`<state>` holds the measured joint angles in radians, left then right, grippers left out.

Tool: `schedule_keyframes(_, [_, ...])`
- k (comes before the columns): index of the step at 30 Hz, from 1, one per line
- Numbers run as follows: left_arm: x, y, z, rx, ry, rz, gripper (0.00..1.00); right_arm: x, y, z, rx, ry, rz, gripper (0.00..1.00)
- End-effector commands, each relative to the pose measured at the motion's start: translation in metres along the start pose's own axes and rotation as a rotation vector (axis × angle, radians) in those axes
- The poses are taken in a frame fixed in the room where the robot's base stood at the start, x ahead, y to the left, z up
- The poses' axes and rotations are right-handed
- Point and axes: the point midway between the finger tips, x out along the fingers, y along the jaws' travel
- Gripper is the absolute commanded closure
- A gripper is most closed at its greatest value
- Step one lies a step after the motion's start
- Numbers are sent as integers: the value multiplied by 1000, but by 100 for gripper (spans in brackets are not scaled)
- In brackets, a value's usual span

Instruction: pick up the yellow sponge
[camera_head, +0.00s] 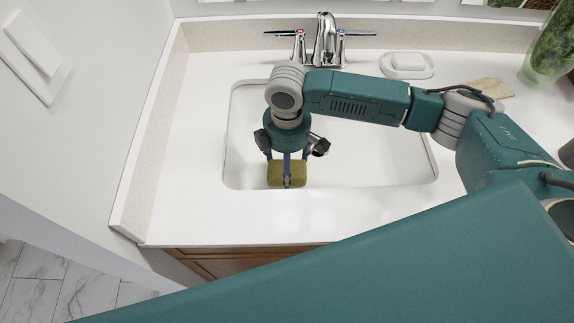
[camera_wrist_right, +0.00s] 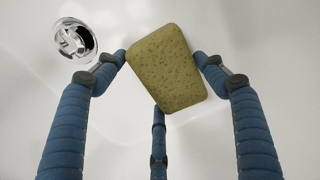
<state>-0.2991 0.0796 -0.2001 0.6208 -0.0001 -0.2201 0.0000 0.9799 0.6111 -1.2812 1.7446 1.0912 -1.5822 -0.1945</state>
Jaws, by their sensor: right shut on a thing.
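The yellow sponge (camera_head: 274,174) is a dull yellow block with rounded edges, at the front left of the white sink basin (camera_head: 375,165). My right gripper (camera_head: 287,172) reaches down over the basin and is shut on the sponge. In the right wrist view the sponge (camera_wrist_right: 167,68) sits tilted between the blue fingers of my right gripper (camera_wrist_right: 162,75), with fingertips at its left and right sides and one finger at its lower edge. I cannot tell whether the sponge touches the basin floor. My left gripper is not in view.
A chrome faucet (camera_head: 326,42) stands behind the basin. A soap dish (camera_head: 406,65), a beige cloth-like piece (camera_head: 488,88) and a green glass vase (camera_head: 551,48) are on the counter to the right. The drain (camera_wrist_right: 75,38) shows near the sponge. The counter left of the basin is clear.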

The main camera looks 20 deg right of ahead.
Motion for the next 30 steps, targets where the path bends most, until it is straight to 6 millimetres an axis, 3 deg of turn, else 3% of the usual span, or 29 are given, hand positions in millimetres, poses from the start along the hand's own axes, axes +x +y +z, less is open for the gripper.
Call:
schedule_keyframes(8, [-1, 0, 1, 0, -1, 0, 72, -39, 2, -1, 0, 4, 5, 47])
schedule_keyframes(21, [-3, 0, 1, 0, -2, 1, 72, -146, 1, -1, 0, 3, 4, 48])
schedule_keyframes(30, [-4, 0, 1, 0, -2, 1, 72, -189, 0, -1, 0, 2, 1, 48])
